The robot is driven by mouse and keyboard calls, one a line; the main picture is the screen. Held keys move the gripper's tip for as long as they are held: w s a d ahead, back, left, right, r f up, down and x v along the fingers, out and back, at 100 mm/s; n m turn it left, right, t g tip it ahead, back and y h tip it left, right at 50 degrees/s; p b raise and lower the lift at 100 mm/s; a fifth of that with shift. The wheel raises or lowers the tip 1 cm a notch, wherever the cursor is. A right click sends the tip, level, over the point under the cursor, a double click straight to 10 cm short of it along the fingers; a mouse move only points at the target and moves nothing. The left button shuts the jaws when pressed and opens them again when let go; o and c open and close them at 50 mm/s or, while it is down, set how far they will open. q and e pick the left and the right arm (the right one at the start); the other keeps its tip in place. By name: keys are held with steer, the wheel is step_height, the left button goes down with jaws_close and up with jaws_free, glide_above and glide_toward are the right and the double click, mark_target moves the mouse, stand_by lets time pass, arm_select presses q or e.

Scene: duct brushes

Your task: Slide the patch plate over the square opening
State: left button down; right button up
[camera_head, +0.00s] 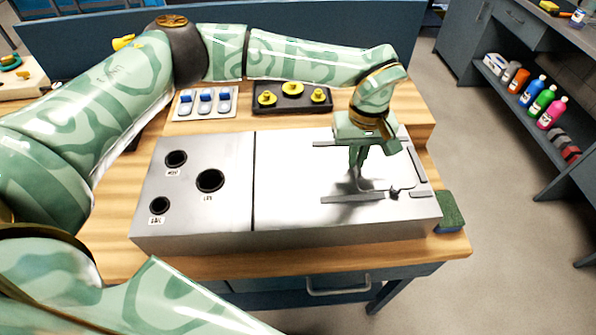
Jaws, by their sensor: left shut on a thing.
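The patch plate (399,172) looks like a thin bright metal sheet lying flat on the right part of the metal duct box (290,170), between two dark rails, the near one (345,200) and the far one. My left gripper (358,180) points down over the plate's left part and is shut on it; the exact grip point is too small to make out. A small dark knob (395,193) sits at the near rail. I cannot make out the square opening. My right gripper is not in view.
The box's left panel has several labelled round holes, such as the big one (210,181). Behind are a tray with blue-topped brushes (205,103) and a black tray with yellow knobs (292,97). A green-blue sponge (450,212) lies right of the box.

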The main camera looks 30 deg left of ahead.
arm_select(q)
steer(key=shift+w+d, duration=0.25)
steer(key=shift+d, duration=0.15)
stand_by(0.3)
steer(key=c, duration=1.7)
jaws_free()
steer(key=shift+r, duration=0.1)
step_height(320, 180, up, 8)
steer(key=p, duration=0.5)
